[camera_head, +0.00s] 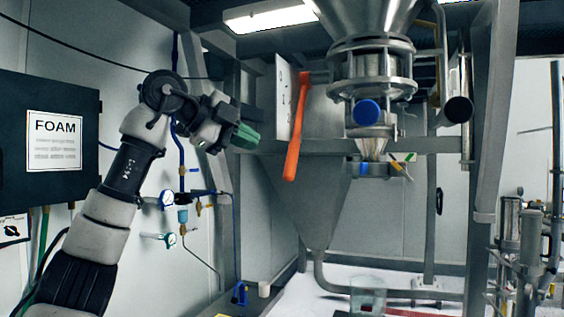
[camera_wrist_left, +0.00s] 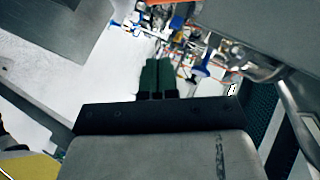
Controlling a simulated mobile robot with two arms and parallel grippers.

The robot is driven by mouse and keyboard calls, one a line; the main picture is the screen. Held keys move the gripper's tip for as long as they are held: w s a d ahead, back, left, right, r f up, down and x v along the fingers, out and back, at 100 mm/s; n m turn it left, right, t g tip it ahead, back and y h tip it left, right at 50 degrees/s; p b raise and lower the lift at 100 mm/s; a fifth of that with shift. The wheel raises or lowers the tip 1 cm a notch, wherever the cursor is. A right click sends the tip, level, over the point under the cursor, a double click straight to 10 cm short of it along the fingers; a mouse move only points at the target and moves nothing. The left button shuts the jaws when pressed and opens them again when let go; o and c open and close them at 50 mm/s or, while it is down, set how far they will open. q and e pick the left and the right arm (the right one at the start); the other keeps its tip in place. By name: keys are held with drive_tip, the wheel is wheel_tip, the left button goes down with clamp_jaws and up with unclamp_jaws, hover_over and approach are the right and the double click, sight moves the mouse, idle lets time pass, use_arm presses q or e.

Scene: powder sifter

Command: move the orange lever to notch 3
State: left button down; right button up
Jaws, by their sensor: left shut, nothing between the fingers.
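The orange lever (camera_head: 296,128) hangs steeply downward beside a white plate (camera_head: 283,96) with notch markings, too small to read surely, left of the steel sifter. Its top end is at the pivot near the plate. My left gripper (camera_head: 246,137) has green fingers and is to the left of the lever, apart from it, at about the height of its lower half. In the left wrist view the green fingers (camera_wrist_left: 157,78) are together with nothing between them. An orange piece shows at the top edge there; I cannot tell if it is the lever. My right gripper is not in view.
The steel hopper (camera_head: 372,62) with a blue round cap (camera_head: 366,112) stands right of the lever. Grey frame bars surround it. Gauges and blue hoses (camera_head: 167,199) are on the wall below my left gripper. A dark box labelled FOAM (camera_head: 54,140) is at far left.

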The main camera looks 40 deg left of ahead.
use_arm(q)
drive_tip(key=w+d+f+p, duration=0.1)
drive_tip(key=w+f+p, duration=0.3)
drive_tip(key=w, duration=0.5)
drive_tip(key=shift+f, duration=0.4)
drive_tip(key=shift+d, duration=0.15)
